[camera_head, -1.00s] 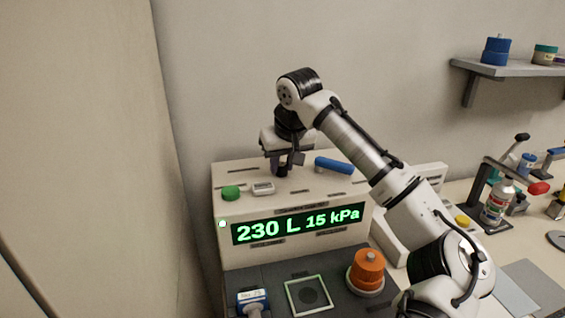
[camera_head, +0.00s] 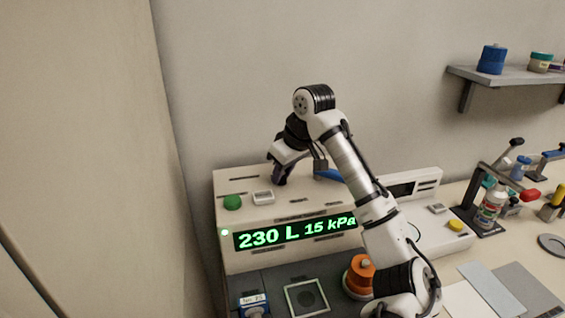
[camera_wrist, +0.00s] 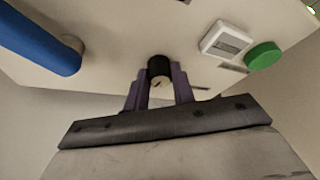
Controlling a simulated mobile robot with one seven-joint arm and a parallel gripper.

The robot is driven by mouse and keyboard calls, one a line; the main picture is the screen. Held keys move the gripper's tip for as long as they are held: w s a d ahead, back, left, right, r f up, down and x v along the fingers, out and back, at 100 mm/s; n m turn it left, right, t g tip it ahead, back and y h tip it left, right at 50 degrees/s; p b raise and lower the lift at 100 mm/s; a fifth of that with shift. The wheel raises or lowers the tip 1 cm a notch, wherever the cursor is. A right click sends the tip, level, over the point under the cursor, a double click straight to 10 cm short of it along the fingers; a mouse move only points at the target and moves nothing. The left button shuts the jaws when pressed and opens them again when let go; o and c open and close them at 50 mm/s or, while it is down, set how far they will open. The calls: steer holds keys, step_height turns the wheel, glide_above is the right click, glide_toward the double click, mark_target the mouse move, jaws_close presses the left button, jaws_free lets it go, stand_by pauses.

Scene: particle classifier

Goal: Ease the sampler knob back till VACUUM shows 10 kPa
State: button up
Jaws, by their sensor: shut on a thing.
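The pale machine box (camera_head: 230,257) carries a dark display (camera_head: 290,233) on its front. Its green digits read 230 L and 15 kPa. The small black knob (camera_wrist: 159,66) stands on the box top, and a light pointer mark shows on its face in the wrist view. My gripper (camera_head: 281,179) is at the knob. In the wrist view its purple fingers (camera_wrist: 160,78) are shut on the knob, one on each side. In the head view the fingers hide most of the knob.
A blue handle (camera_head: 331,175) lies right of my gripper on the box top. A green button (camera_head: 232,202) and a small white switch (camera_head: 263,197) sit at its left. An orange knob (camera_head: 360,274) stands below. Bottles and tools stand on the right bench.

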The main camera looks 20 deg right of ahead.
steer(key=n+g+y+p, duration=0.1)
steer(key=n+p, duration=0.2)
steer(key=n, duration=0.1)
steer(key=shift+w+r+n+p, duration=0.1)
steer(key=shift+n+p, duration=0.2)
steer(key=shift+n, duration=0.1)
stand_by(0.5)
steer(key=o, duration=1)
steer(key=shift+y, duration=0.3)
steer(key=shift+d, duration=0.1)
steer(key=b+v, duration=0.1)
steer(key=v, duration=1.2)
steer(key=shift+r, duration=0.4)
steer(key=shift+w, duration=0.1)
